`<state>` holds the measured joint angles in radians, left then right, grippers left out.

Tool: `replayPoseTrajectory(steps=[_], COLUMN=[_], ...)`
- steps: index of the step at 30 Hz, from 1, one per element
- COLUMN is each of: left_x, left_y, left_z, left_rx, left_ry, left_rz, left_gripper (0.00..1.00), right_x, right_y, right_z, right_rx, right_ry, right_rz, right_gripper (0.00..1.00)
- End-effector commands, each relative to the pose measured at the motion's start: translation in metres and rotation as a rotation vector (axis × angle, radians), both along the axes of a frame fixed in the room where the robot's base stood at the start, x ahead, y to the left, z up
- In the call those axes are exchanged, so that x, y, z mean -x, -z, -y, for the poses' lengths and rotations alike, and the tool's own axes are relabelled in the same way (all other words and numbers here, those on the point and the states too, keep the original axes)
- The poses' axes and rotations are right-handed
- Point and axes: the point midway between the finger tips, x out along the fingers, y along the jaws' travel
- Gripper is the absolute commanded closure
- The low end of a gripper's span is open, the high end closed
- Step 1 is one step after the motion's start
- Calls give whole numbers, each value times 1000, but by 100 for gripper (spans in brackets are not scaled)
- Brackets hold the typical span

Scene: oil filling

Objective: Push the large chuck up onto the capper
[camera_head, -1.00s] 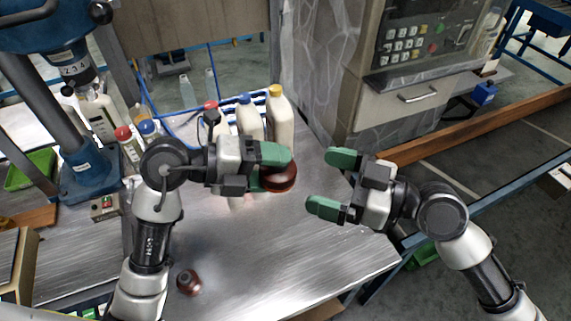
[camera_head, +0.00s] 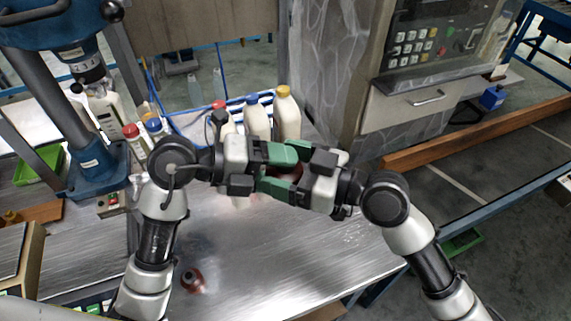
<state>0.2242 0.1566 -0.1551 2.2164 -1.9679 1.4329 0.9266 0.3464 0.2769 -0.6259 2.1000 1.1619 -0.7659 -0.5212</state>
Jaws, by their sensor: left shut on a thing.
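A dark red round chuck (camera_head: 291,172), the larger of two red pieces, shows between the green fingers of both grippers above the table. My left gripper (camera_head: 277,167) is shut on it from the left. My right gripper (camera_head: 291,170) meets it from the right, its fingers on either side of the chuck. The fingers overlap and hide most of the chuck, so whether the right one grips it is unclear. The blue capper (camera_head: 90,160) stands at the left, its spindle (camera_head: 88,70) hanging down at the upper left, apart from the chuck.
A smaller red chuck (camera_head: 193,279) lies on the metal table (camera_head: 250,260) at the front. White bottles with coloured caps (camera_head: 258,118) stand behind the grippers. More bottles (camera_head: 105,110) stand beside the capper. A control panel (camera_head: 430,35) is at the right back. The front middle of the table is clear.

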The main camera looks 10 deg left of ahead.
Motion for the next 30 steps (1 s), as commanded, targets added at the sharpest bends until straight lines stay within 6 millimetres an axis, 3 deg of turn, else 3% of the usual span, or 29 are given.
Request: replayPoseTrajectory(steps=[1, 8, 9, 14, 23, 30], left_x=[0, 0, 0, 0, 0, 9], left_y=[-1, -1, -1, 0, -1, -10], left_z=[0, 0, 0, 0, -1, -31], left_rx=[1, 1, 1, 1, 0, -5], left_ry=[0, 0, 0, 0, 0, -3], left_rz=[1, 1, 1, 1, 0, 3], left_gripper=[66, 66, 33, 8, 7, 7], right_x=[0, 0, 0, 0, 0, 0], right_y=[0, 0, -1, -1, -1, -1], right_z=[0, 0, 0, 0, 0, 0], right_rx=[0, 0, -1, -1, -1, -1], right_ry=[0, 0, 0, 0, 0, 0], right_rz=[0, 0, 0, 0, 0, 0], right_gripper=[28, 63, 68, 68, 68, 68])
